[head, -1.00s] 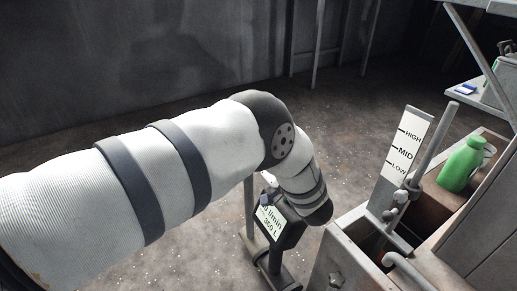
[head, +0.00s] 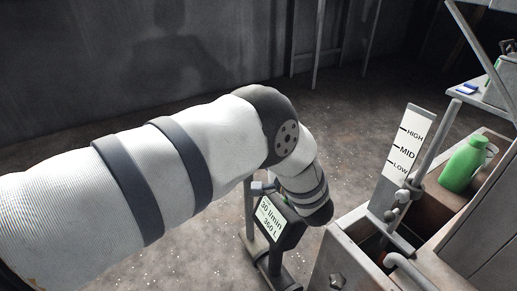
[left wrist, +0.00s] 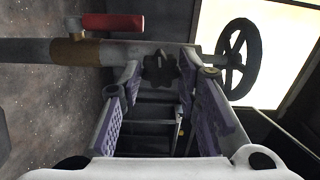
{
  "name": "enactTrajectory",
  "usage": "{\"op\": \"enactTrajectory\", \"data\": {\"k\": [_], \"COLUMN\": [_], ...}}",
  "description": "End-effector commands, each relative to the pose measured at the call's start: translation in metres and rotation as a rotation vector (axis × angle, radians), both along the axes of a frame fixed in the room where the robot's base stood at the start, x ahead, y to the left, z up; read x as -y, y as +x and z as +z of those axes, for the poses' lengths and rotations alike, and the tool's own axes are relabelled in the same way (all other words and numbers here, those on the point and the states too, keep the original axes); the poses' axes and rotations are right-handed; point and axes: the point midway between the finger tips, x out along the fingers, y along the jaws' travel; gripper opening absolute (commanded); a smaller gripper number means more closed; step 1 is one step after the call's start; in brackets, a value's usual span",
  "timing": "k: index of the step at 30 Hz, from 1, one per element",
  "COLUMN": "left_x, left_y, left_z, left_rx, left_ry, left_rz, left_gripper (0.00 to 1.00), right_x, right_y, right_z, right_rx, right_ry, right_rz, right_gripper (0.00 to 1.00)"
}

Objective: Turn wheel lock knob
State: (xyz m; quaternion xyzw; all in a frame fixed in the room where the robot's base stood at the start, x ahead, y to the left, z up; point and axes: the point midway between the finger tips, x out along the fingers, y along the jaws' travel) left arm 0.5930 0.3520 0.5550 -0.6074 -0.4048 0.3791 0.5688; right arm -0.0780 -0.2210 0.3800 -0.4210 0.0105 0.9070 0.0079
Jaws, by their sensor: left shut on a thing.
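The wheel lock knob (left wrist: 160,68) is a small dark star-shaped knob on a grey pipe, in the upper middle of the left wrist view. My left gripper (left wrist: 161,74) has its two purple-padded fingers on either side of it, shut on it. A black spoked handwheel (left wrist: 238,58) stands to the right of the knob. In the head view my left arm comes in from the left and bends down; its gripper is hidden there. My right gripper is in neither view.
A red valve lever (left wrist: 112,22) sits on the pipe at the upper left. In the head view a flow display (head: 271,219) stands beside my forearm. A level scale (head: 402,155) and a green bottle (head: 462,164) are at the right. The floor behind is open.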

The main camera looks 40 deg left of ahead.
Motion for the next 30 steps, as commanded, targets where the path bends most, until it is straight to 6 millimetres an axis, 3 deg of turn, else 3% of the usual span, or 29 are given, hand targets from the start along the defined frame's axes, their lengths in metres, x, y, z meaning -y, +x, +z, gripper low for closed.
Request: {"op": "enactTrajectory", "data": {"k": [22, 23, 25, 30], "left_x": [-0.0003, -0.0003, -0.0004, -0.0003], "left_y": [-0.0035, -0.0035, -0.0033, -0.002], "left_z": [-0.0036, -0.0035, -0.0033, -0.0018], "left_rx": [-0.085, -0.085, -0.084, -0.08], "left_ry": [0.028, 0.028, 0.028, 0.03], "left_rz": [0.008, 0.008, 0.007, 0.005], "left_gripper": [0.02, 0.32, 0.48, 0.5], "right_x": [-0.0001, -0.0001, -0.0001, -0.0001], "right_y": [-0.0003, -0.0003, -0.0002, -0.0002], "right_z": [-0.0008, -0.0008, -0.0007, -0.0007], "right_rx": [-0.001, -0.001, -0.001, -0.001], "right_ry": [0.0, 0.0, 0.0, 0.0], "right_rz": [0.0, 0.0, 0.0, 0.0], "right_gripper": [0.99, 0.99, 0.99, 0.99]}}
